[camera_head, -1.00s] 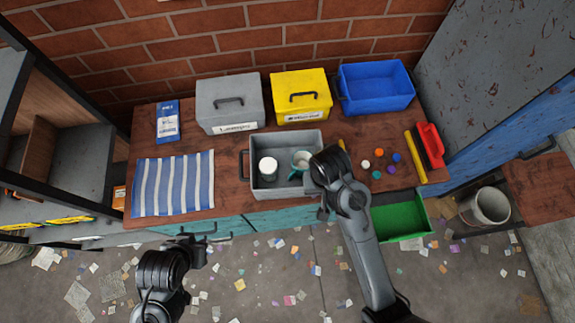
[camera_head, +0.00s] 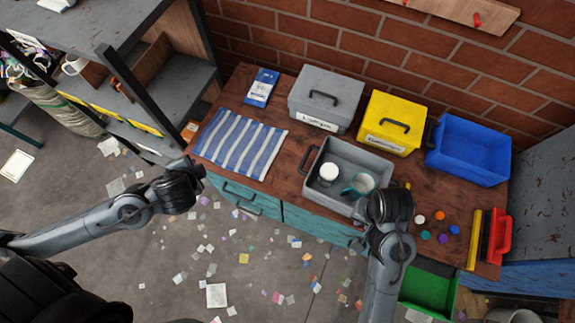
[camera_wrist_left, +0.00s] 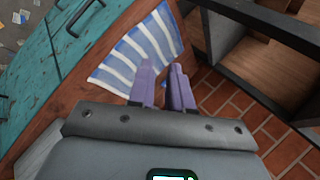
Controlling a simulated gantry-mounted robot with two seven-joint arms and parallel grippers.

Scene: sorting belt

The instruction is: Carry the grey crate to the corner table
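The open grey crate (camera_head: 312,160) stands on the wooden workbench, with a dark handle at its left end. Inside are a white jar (camera_head: 328,173) and a teal mug (camera_head: 361,184). My left gripper (camera_head: 199,170) is over the bench's front edge, below the striped cloth and apart from the crate. In the left wrist view its purple fingers (camera_wrist_left: 164,86) have a narrow gap with nothing between them. My right gripper (camera_head: 388,195) is at the crate's right end; the wrist hides its fingers and any contact. I cannot tell which surface is the corner table.
Behind the crate stand a grey lidded box (camera_head: 322,92), a yellow box (camera_head: 390,128) and a blue bin (camera_head: 470,148). A striped cloth (camera_head: 240,143) lies left. Bottle caps (camera_head: 440,216) and a red-handled brush (camera_head: 499,235) lie right. Shelving (camera_head: 175,90) borders the bench's left side.

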